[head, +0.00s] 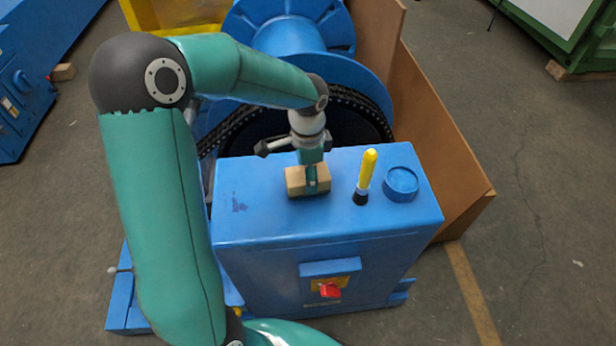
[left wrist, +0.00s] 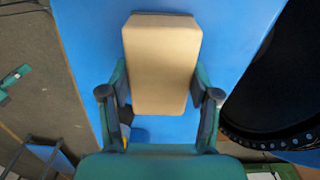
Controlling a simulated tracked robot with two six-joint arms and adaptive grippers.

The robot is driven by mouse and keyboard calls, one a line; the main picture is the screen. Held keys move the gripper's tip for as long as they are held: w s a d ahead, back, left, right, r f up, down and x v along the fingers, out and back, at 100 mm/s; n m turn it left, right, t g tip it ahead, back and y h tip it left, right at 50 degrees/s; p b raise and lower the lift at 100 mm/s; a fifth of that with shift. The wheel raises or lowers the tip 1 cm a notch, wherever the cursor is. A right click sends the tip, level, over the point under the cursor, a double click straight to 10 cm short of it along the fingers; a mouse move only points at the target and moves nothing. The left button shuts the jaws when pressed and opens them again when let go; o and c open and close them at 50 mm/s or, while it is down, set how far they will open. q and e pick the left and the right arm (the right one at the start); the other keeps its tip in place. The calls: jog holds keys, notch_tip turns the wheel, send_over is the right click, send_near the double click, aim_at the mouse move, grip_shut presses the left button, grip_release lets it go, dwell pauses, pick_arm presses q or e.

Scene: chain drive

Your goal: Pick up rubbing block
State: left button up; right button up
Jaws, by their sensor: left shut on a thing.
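The rubbing block (head: 296,181) is a tan rectangular block at the top of the blue cabinet (head: 268,222), left of its middle. My left gripper (head: 311,180) comes down on it from above and is shut on it. In the left wrist view the block (left wrist: 162,62) lies between the two fingers of the gripper (left wrist: 161,92), one on each long side. I cannot tell whether the block touches the cabinet top. My right gripper is not in view.
A yellow-handled brush-like tool (head: 366,177) stands upright right of the block, beside a round blue dish (head: 401,184). A dark chain (head: 368,103) runs on the large blue wheel behind. A red switch (head: 329,290) is on the cabinet front.

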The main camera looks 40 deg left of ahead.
pick_arm(q)
notch_tip(320, 180, up, 19)
jog(key=shift+p, duration=0.4)
jog(key=shift+f, duration=0.1)
